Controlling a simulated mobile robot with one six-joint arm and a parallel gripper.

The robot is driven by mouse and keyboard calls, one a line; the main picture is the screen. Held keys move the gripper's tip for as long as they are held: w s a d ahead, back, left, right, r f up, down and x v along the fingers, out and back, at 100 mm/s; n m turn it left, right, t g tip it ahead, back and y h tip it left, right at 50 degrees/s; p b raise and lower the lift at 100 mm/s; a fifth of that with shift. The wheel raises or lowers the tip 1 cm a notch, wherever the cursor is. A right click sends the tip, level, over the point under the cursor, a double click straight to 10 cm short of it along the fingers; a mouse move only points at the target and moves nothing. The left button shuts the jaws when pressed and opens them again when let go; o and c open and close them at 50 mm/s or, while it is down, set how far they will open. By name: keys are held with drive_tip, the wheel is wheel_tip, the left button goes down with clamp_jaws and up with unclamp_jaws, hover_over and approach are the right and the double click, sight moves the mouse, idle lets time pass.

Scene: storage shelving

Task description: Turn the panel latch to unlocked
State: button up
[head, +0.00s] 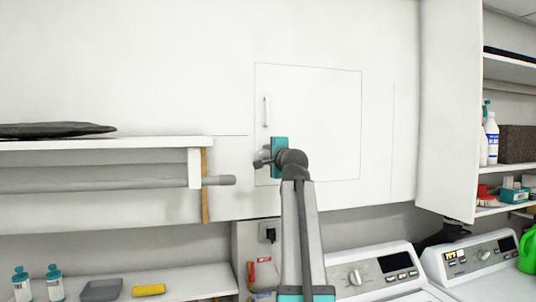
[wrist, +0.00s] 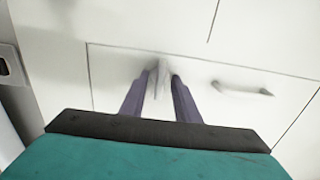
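The panel (head: 320,120) is a white square door outlined by thin seams in the white wall. It also shows in the wrist view (wrist: 110,75). A slim pale handle (head: 265,112) stands upright near its left edge; the wrist view shows it at the right (wrist: 243,90). My gripper (head: 260,160) is at the panel's lower left, below the handle. In the wrist view my gripper's two fingers (wrist: 160,78) are apart, with a small pale piece, likely the latch (wrist: 160,82), between their tips. Contact is unclear. The head view hides the latch behind my gripper.
A shelf (head: 100,143) with a rail (head: 110,184) under it juts out at the left, its end close to my gripper. Two washing machines (head: 375,275) stand below right. A tall white side panel (head: 448,110) and stocked shelves (head: 505,165) are at the right.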

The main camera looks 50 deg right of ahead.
clamp_jaws()
drive_tip(key=shift+f+n+b, duration=0.1)
drive_tip(key=shift+n+b, duration=0.3)
drive_tip(key=shift+b, duration=0.1)
drive_tip(key=shift+n+b, duration=0.85)
drive_tip(key=shift+n, duration=0.05)
drive_tip(key=n+b, duration=0.8)
drive_tip(key=n, duration=0.2)
drive_tip(key=shift+n, duration=0.3)
drive_tip(key=n+b, duration=0.3)
drive_tip(key=n, duration=0.1)
drive_tip(key=shift+n, duration=0.4)
